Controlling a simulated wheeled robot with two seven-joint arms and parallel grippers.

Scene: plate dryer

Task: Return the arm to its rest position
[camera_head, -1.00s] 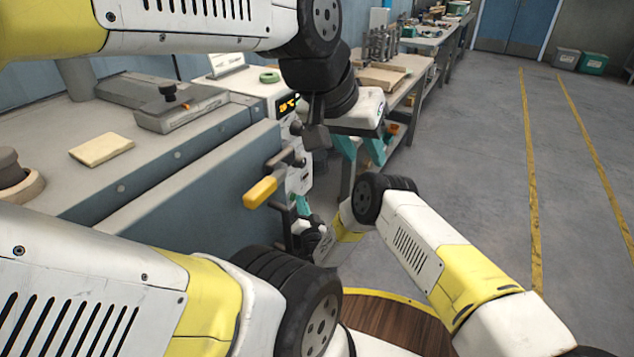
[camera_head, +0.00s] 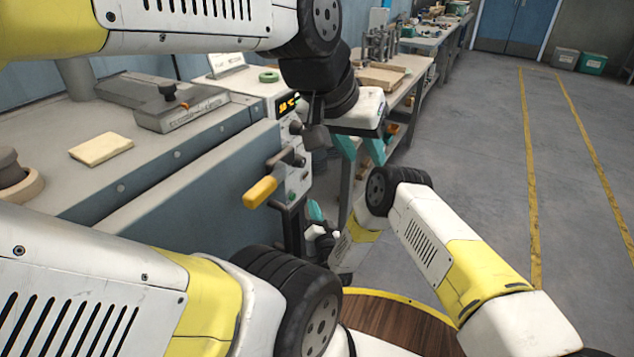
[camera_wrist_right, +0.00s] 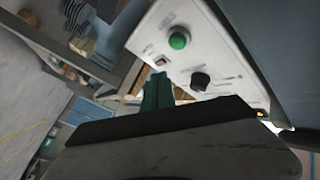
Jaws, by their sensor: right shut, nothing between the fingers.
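My right arm (camera_head: 435,235) comes in from the right and bends back at a black joint toward the dryer's front. My right gripper (camera_head: 314,210) is low beside the control panel, partly hidden, with a teal fingertip showing. In the right wrist view, my right gripper (camera_wrist_right: 155,92) has its teal fingers together with nothing between them. The panel (camera_wrist_right: 200,50) with a green button and black knob lies beyond them. My left gripper (camera_head: 360,150) hangs by the panel's right side, teal fingers apart and empty.
The plate dryer (camera_head: 220,170) fills the left, with a yellow-handled lever (camera_head: 260,192) sticking out of its front. A workbench (camera_head: 400,80) with wooden parts stands behind my left gripper. The floor (camera_head: 480,150) on the right is clear.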

